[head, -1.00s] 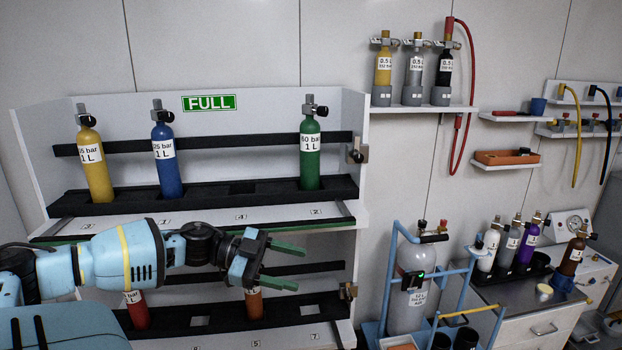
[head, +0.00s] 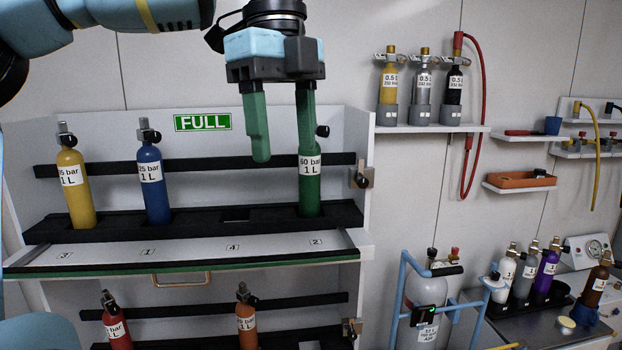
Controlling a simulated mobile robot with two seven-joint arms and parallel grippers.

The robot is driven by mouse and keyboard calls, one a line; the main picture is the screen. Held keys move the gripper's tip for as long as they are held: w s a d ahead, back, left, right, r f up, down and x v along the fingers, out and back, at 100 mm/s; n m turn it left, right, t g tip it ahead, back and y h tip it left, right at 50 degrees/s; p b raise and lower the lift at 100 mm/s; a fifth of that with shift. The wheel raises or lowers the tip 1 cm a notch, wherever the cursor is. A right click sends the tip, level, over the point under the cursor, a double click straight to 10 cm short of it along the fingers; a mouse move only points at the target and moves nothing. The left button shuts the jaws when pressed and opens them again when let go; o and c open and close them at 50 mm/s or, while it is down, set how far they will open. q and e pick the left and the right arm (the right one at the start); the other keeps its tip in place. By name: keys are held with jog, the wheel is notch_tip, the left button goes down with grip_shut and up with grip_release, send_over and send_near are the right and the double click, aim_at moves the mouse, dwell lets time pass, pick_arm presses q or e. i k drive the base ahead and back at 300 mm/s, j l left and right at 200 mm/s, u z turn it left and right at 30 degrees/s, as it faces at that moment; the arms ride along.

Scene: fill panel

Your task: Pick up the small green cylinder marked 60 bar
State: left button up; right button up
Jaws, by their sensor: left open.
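The small green cylinder (head: 310,190) stands upright on the upper shelf, in the place numbered 2. Its white label reads 60 bar, 1 L. My left gripper (head: 284,135) comes down from the top, with two green fingers spread apart and nothing between them. In the picture the right finger covers the cylinder's top and most of its valve; only a dark knob shows beside it. The left finger hangs to the left of the cylinder. I cannot tell whether the finger touches it. My right gripper is not in view.
A yellow cylinder (head: 74,193) and a blue cylinder (head: 154,185) stand left on the same shelf (head: 190,253); place 4 between blue and green is empty. A black rail (head: 230,163) runs behind them. A latch (head: 361,178) sits on the right side wall. Red and orange cylinders stand below.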

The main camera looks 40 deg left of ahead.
aim_at(309, 161)
jog(key=i+j, duration=0.9)
jog(key=j, duration=0.25)
jog(key=i+j, duration=0.45)
jog(key=j, duration=0.1)
